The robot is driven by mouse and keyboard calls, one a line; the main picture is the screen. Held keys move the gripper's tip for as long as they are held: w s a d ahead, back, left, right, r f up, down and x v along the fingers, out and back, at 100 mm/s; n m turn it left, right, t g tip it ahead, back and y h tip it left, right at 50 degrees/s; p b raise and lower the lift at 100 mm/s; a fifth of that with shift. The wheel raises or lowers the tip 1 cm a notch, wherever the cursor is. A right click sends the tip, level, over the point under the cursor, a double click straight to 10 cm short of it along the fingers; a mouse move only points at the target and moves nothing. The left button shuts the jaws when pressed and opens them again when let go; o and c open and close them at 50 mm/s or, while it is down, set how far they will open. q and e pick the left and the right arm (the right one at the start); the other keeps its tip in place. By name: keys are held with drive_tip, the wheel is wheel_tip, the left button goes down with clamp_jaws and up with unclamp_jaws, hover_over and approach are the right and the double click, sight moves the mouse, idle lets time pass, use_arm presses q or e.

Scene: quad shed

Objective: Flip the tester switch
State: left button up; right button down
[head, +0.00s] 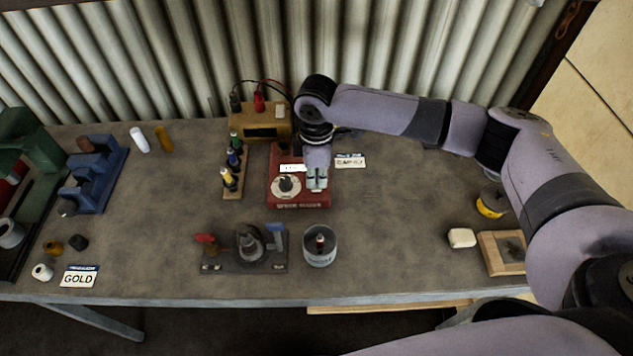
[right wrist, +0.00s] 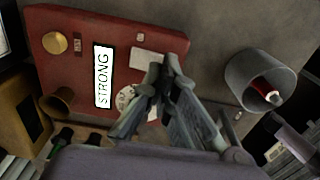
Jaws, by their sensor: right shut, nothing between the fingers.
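A red box (head: 272,197), which I take to be the tester, sits at mid-table with a round white dial (head: 286,186) and small lettering on its front edge. In the right wrist view its red top (right wrist: 72,72) carries a white "STRONG" label (right wrist: 103,77), a brass knob (right wrist: 54,43) and a pale plate (right wrist: 148,60). My right gripper (head: 316,184) is shut and empty, pointing down at the box's right side. In the right wrist view the fingertips (right wrist: 164,78) are over the box's edge, partly covering the dial. I cannot make out a switch. My left gripper is not in view.
A yellow box (head: 262,131) with red and black leads stands behind. A wooden rack (head: 232,187) of small bottles is left of the tester. A grey cup (head: 319,257) and a dark tool stand (head: 245,262) are in front.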

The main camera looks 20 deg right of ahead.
sight(317, 188)
drive_tip(key=shift+f, duration=0.65)
wheel_tip(317, 188, up, 7)
drive_tip(key=p, duration=0.8)
drive_tip(key=shift+r, duration=0.1)
idle(0.6)
